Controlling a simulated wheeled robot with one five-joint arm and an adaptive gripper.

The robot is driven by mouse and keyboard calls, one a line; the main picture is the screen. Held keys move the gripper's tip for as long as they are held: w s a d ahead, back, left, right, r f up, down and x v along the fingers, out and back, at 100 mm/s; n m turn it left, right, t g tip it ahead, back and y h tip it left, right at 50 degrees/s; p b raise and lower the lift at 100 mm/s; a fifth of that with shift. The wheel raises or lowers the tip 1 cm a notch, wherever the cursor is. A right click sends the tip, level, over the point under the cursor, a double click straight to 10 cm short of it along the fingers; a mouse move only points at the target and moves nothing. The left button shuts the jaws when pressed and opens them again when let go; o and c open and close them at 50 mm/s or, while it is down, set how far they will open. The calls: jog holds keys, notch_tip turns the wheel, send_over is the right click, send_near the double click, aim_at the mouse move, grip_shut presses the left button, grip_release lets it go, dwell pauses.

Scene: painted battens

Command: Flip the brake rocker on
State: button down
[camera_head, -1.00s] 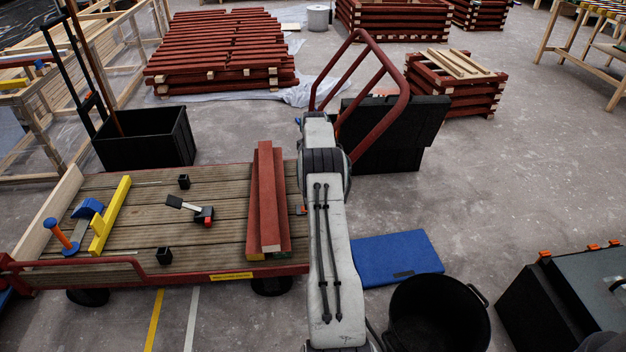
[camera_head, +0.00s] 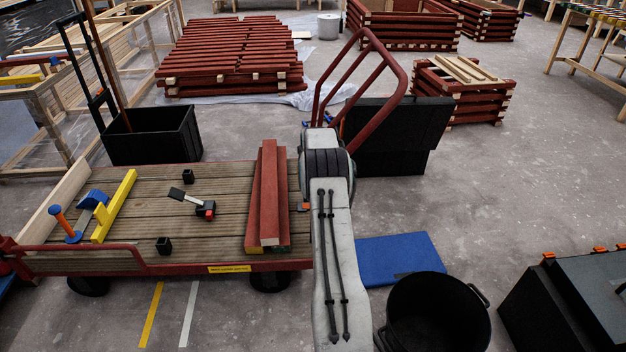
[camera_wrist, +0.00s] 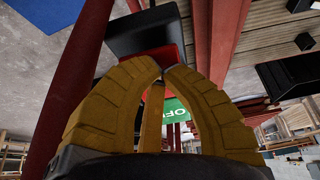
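In the wrist view, a green plate (camera_wrist: 178,108) lettered "OF…" shows between my gripper's yellow fingers, with the rest of the word covered. A black block with a red lower edge (camera_wrist: 146,36) lies just beyond the fingertips. I cannot tell for sure which of these parts is the brake rocker or how it is tilted. My gripper (camera_wrist: 163,70) has its fingertips drawn together with nothing visible between them. Contact with the block is unclear. In the head view my arm hides the gripper and the rocker, near the right end of the flat cart (camera_head: 140,215).
Red battens (camera_head: 267,200) lie on the cart's right end, close to my arm. The cart's red tubular handle (camera_head: 385,105) rises beyond it. A blue mat (camera_head: 400,258), a black bucket (camera_head: 436,315) and a dark case (camera_head: 570,300) stand on the right.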

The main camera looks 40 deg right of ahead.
jog(key=shift+r, duration=0.1)
jog(key=shift+r, duration=0.3)
jog(key=p+v, duration=0.1)
jog(key=v, duration=0.1)
jog(key=p+v, duration=0.1)
jog(key=v, duration=0.1)
jog(key=shift+w+d+r+p, duration=0.15)
jog(key=shift+w+d+p, duration=0.1)
jog(key=shift+w+p, duration=0.1)
jog(key=s+a+f+v, duration=0.1)
jog(key=v, duration=0.8)
jog(key=shift+s+p, duration=0.3)
jog(key=shift+p, duration=0.1)
jog(key=shift+a+r, duration=0.1)
jog(key=shift+a, duration=0.05)
